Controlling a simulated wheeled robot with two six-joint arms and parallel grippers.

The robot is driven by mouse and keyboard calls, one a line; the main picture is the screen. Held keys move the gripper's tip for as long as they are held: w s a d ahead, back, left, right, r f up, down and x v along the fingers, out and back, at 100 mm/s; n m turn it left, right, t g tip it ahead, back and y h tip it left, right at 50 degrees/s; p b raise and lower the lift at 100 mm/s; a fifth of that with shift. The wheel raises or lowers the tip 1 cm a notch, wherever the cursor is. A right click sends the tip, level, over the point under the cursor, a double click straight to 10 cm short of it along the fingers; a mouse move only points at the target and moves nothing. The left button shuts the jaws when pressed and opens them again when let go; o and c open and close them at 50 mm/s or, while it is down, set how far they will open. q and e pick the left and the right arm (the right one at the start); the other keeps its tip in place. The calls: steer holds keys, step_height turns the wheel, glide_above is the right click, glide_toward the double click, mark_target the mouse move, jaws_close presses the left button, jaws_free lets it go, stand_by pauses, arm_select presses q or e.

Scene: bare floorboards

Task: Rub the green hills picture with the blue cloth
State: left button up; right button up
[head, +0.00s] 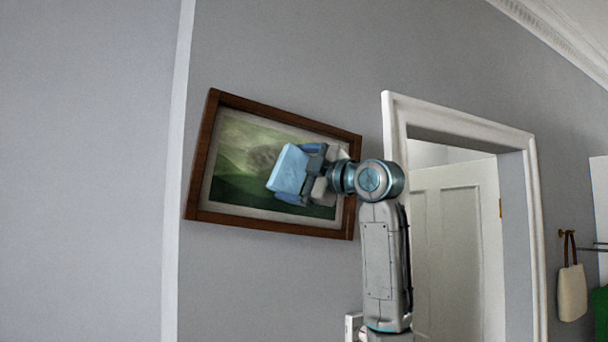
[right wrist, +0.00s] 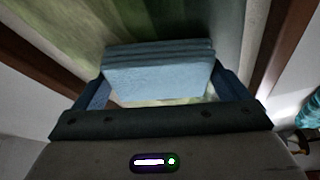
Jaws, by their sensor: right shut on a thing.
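The green hills picture (head: 238,165) hangs on the grey wall in a brown wooden frame, tilted in the head view. A greyish smudge (head: 263,157) shows on it near the middle. My right gripper (head: 305,180) is in front of the picture's right part, shut on the folded blue cloth (head: 287,172). In the right wrist view the cloth (right wrist: 160,75) sits between the two fingers, with the green picture (right wrist: 150,20) behind it. The cloth is at or close to the picture surface; I cannot tell if it touches. My left gripper is not in view.
A white door frame (head: 392,125) with a white door (head: 450,240) stands to the right of the picture. A cream bag (head: 572,292) hangs from a hook further right. A green thing (head: 600,315) shows at the right edge. The wall left of the picture is bare.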

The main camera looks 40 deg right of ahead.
mark_target(282, 161)
steer(key=shift+w+a+r, duration=0.2)
steer(key=shift+w+a, duration=0.15)
steer(key=shift+a, duration=1.15)
steer(key=shift+w+a+r, duration=0.25)
steer(key=shift+w+a, duration=0.15)
steer(key=shift+a, duration=1.05)
steer(key=shift+w+a+r, duration=0.2)
steer(key=shift+w+a, duration=0.15)
steer(key=shift+a, duration=1.15)
steer(key=shift+a+r, duration=0.15)
steer(key=shift+r, duration=0.15)
steer(key=shift+d+r, duration=0.25)
steer(key=shift+r, duration=0.3)
steer(key=shift+s+d+f+b, duration=0.1)
steer(key=shift+s+d+f, duration=0.1)
steer(key=shift+d, duration=0.7)
steer(key=shift+s+d+f+b, duration=0.15)
steer(key=shift+s+d, duration=0.1)
steer(key=shift+d, duration=0.65)
steer(key=shift+s+d+f+b, duration=0.1)
steer(key=shift+s+d, duration=0.1)
steer(key=shift+d, duration=0.7)
steer(key=s+d+f, duration=0.1)
steer(key=s+d, duration=0.1)
steer(key=d, duration=0.6)
steer(key=shift+a, duration=0.15)
